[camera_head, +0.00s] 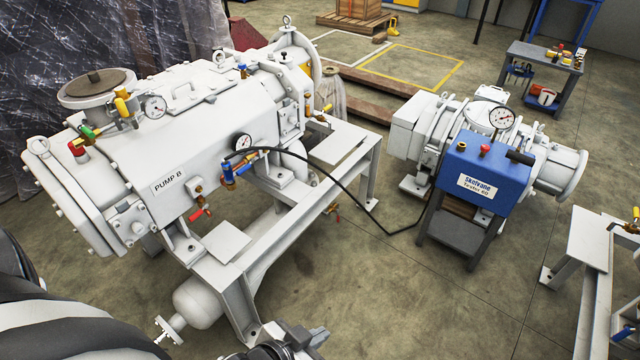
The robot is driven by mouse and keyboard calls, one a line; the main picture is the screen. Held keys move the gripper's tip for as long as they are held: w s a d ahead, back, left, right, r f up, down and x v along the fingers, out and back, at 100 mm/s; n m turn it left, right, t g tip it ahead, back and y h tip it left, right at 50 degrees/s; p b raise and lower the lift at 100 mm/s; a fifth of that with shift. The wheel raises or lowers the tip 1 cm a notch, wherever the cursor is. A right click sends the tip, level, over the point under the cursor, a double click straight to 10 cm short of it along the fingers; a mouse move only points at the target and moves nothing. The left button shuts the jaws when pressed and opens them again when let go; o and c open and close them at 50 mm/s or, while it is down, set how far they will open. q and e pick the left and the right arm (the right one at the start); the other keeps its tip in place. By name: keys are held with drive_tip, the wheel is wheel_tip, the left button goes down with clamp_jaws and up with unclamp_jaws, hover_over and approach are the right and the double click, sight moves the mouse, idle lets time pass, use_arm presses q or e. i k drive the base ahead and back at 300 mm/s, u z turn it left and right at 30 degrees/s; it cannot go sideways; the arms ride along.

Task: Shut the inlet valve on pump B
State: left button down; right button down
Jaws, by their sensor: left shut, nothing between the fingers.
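Pump B (215,130) is a large white machine on a white frame at the left, with "PUMP B" on its side. It carries several small valves: a yellow-handled one (126,104) by the round top flange, one with green and red parts (84,140), a blue one (232,172) with a black hose, and a red-handled one (200,213) below the label. No label shows which is the inlet valve. My left gripper (312,337) is at the bottom edge, below the frame, partly cut off, shut and empty, apart from every valve. My right gripper is out of view.
A blue Skeivane test box (484,183) on a dark stand is to the right, with a smaller white pump (440,140) behind it. The black hose (345,190) hangs between pump B and this stand. A white frame (588,240) stands at the right edge. Bare floor (400,300) lies between.

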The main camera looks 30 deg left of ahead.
sight(246, 167)
drive_tip(key=z, duration=0.2)
drive_tip(key=i, duration=2)
drive_tip(key=u, duration=1.75)
drive_tip(key=i, duration=1.05)
drive_tip(key=u, duration=1.1)
